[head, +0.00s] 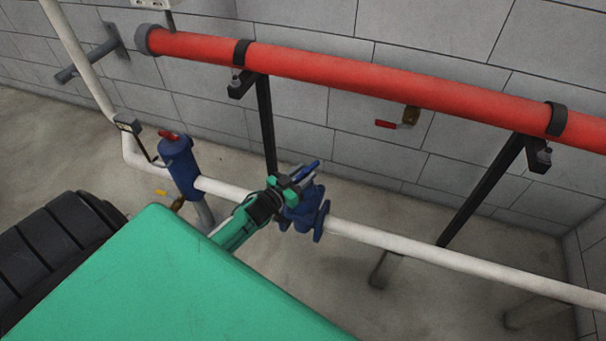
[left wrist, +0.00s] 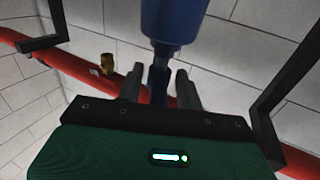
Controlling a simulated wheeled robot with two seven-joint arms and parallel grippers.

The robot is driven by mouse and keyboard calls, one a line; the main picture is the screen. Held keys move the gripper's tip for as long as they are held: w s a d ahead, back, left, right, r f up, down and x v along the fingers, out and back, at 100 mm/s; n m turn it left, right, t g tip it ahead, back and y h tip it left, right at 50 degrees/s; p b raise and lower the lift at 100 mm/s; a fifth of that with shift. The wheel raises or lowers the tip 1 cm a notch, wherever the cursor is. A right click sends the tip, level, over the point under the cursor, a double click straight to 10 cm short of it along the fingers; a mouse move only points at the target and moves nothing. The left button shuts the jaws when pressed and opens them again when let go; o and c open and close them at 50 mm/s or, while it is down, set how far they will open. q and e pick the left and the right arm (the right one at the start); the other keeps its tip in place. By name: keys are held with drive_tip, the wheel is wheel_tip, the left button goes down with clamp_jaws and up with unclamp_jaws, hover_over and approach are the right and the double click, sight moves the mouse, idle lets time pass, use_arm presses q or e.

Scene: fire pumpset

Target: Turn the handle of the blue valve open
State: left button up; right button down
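The blue valve (head: 303,212) sits on the white pipe in the head view, right of the picture's middle. Its blue handle (head: 304,171) sticks up to the right at the top. My left gripper (head: 287,184) is at the handle, partly hiding the valve. In the left wrist view my left gripper (left wrist: 159,82) has its two fingers apart, with the dark blue handle (left wrist: 159,76) between them and gaps showing on both sides. A wide blue cylindrical part (left wrist: 175,20) hangs above it. My right gripper is in neither view.
A thick red pipe (head: 330,72) on black brackets runs along the block wall. The white pipe (head: 420,251) runs low across the floor. A blue cylinder (head: 180,168) with a red top stands at left. A red-handled brass valve (head: 408,117) is near the wall.

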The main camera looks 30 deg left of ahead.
use_arm(q)
drive_tip(key=shift+w+a, duration=0.1)
drive_tip(key=shift+f, duration=0.1)
drive_tip(key=c, duration=0.3)
clamp_jaws()
drive_tip(key=shift+d+y, duration=0.25)
drive_tip(key=shift+y, duration=0.05)
